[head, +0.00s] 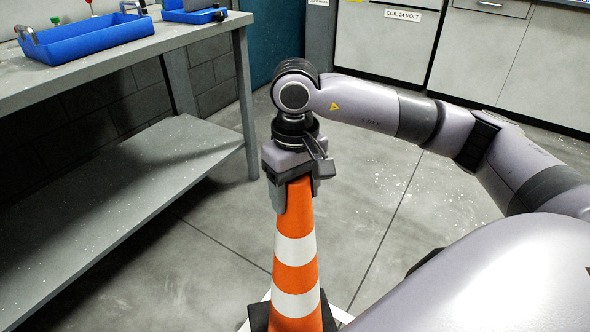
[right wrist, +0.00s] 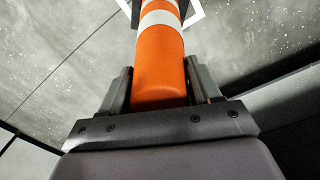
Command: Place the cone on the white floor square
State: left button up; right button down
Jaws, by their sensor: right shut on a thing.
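The orange cone (head: 297,250) with white bands is upright in the head view, below my right arm. My right gripper (head: 293,190) is shut on the cone's top from above. The right wrist view shows the cone (right wrist: 161,62) between the two fingers of the gripper (right wrist: 160,90). The cone's dark base (head: 258,316) is cut off by the lower edge of the head view. Parts of the white floor square (head: 340,314) show around the base; its edge also shows in the right wrist view (right wrist: 196,14). I cannot tell whether the base touches the floor. My left gripper is not in view.
A grey workbench (head: 130,47) with a lower shelf (head: 130,165) stands at the left, close to the cone. A blue tray (head: 88,38) lies on the bench top. Pale cabinets (head: 385,45) line the back. The grey floor (head: 385,200) right of the cone is clear.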

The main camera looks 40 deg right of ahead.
jog(key=shift+w+f, duration=0.1)
jog(key=shift+f, duration=0.75)
notch_tip(320, 180, down, 4)
jog(key=shift+r+b, duration=0.25)
jog(key=shift+b, duration=0.3)
jog(key=shift+f, duration=0.3)
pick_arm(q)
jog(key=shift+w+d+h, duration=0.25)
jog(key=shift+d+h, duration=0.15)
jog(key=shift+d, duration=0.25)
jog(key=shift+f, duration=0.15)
pick_arm(e)
jog(key=shift+f, duration=0.15)
jog(key=shift+c, duration=1.1)
grip_release()
